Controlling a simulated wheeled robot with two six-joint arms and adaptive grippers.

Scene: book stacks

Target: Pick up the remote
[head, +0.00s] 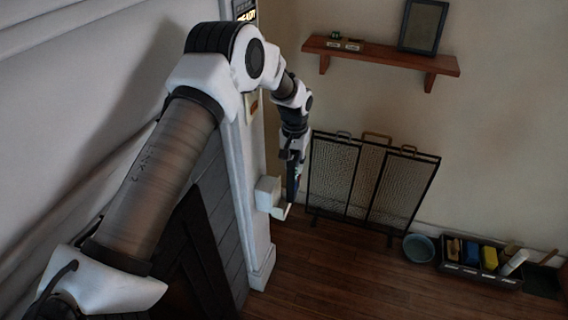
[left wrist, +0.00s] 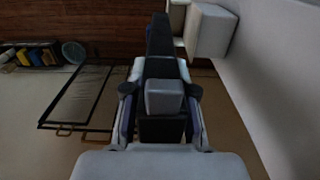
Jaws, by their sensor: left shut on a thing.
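My left gripper (head: 292,168) points down beside the white post and is shut on a long dark object, which I take to be the remote (head: 292,191). The remote hangs below the fingers, its lower end close to the white holder (head: 268,195) on the post. I cannot tell whether the two touch. In the left wrist view the remote (left wrist: 161,38) reaches away from between the fingers of my left gripper (left wrist: 160,95), with the white holder (left wrist: 210,31) just to its right. My right gripper is in neither view.
A black mesh fire screen (head: 372,185) stands against the wall, right of the gripper. A blue-grey bowl (head: 418,248) and a black caddy (head: 480,274) with several tools are on the floor at right. A wooden shelf (head: 385,58) is on the wall. The wooden floor (head: 340,275) in front is clear.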

